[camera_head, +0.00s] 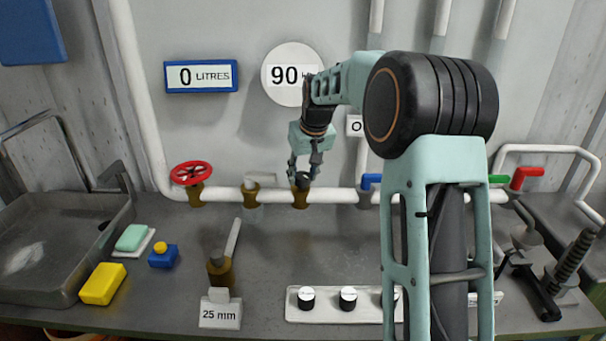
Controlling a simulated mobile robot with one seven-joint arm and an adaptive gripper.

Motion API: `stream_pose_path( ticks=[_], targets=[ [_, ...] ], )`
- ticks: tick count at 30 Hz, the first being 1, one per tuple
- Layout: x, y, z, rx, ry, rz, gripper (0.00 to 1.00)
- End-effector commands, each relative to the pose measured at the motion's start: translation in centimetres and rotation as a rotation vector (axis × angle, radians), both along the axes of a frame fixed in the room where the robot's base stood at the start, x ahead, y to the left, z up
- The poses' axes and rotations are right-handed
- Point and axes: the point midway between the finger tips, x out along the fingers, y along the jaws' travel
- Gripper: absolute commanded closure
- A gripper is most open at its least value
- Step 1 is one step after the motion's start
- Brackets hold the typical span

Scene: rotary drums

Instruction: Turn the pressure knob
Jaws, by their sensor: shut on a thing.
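The pressure knob (301,183) is a small dark knob on a brass fitting (300,198) on the white pipe, near the middle of the view. My gripper (304,178) reaches down to it from above, with its fingers at the knob's two sides. It is shut on the knob, and the fingers hide part of it. The round white gauge (285,75) on the wall above reads 90; my arm covers its right part, including the unit.
A tray of black knobs (327,303) stands in front. The bench between is mostly clear.

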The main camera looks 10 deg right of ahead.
Motion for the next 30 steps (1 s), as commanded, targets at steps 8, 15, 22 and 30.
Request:
stream_pose_path(
  ticks=[8,15,22,30],
  targets=[
    [-0.02,0.26,-0.01,-0.003,0.001,-0.208,0.9],
    [-0.01,0.23,0.0,-0.001,0.0,-0.326,0.9],
    [0.0,0.2,0.0,-0.001,-0.001,-0.34,0.9],
    [0.0,0.2,0.0,0.0,-0.001,-0.339,0.51]
  ],
)
